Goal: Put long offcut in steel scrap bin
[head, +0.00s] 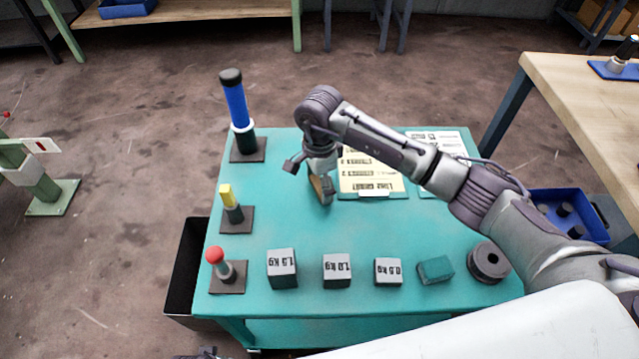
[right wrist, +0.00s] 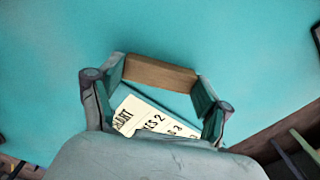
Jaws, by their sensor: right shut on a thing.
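My right gripper (head: 321,190) is over the far middle of the teal table (head: 300,230). It is shut on a brown block, which shows between its fingers in the right wrist view (right wrist: 160,72); I take this as the long offcut. In the head view the block's brown face shows at the gripper's tip. A black open bin (head: 183,270) stands on the floor against the table's left side. A blue bin (head: 590,232) with dark round pieces is at the right. No label tells me which is the steel scrap bin. My left gripper is not clearly seen.
Blue (head: 236,106), yellow (head: 226,193) and red-topped (head: 216,256) posts stand along the left edge. Weight blocks (head: 337,270), a teal block (head: 435,270) and a dark spool (head: 488,262) line the front. A printed chart (head: 370,172) lies beside the gripper. The table's middle is clear.

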